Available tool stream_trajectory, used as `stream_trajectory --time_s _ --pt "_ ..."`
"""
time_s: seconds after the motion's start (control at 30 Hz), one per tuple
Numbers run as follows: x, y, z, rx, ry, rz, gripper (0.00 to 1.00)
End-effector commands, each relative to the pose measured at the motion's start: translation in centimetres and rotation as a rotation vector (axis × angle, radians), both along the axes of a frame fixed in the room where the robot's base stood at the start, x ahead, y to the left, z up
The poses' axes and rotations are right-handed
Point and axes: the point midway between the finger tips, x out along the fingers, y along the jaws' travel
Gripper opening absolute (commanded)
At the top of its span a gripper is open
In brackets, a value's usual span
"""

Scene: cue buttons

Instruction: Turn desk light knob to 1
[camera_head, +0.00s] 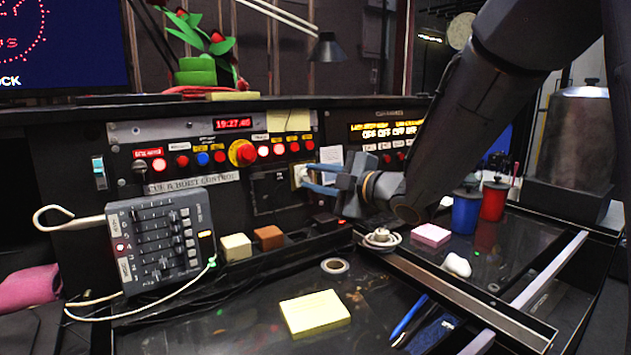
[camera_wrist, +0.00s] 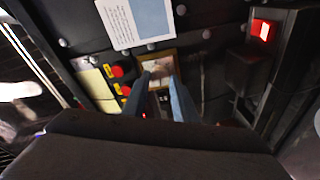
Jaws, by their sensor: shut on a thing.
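The knob (camera_wrist: 159,71) is a small pale piece on a cream plate with a tan edge, set in the black console front. The plate also shows in the head view (camera_head: 299,172), just right of a black panel; the knob itself is mostly hidden there by my fingers. My gripper (camera_head: 305,180) reaches in from the right with its blue fingers against the plate. In the wrist view, the fingers (camera_wrist: 160,84) close around the knob. The marking the knob points to is too small to read. A desk lamp (camera_head: 327,47) stands behind the console.
Red, blue and yellow buttons (camera_head: 242,152) line the console left of the plate. A grey fader box (camera_head: 160,243) leans at the left. Blue (camera_head: 466,214) and red cups stand at the right. A yellow note pad (camera_head: 315,313) and tape roll (camera_head: 334,266) lie in front.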

Motion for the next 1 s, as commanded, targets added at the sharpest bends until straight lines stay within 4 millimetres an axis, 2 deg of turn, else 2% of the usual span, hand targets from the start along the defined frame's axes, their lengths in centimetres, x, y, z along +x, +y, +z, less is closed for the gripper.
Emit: stream_trajectory --time_s 0.47,0.5,0.6,0.87,1.0 --pt "-0.01 -0.01 -0.02 -0.010 -0.006 0.002 0.03" --pt "-0.01 -0.01 -0.02 -0.010 -0.006 0.002 0.30" --pt "-0.01 -0.01 -0.02 -0.010 -0.006 0.002 0.44" --pt "-0.03 -0.03 0.00 -0.010 -0.006 0.002 0.44" --pt "-0.64 -0.70 0.10 -0.010 -0.007 0.001 0.44"
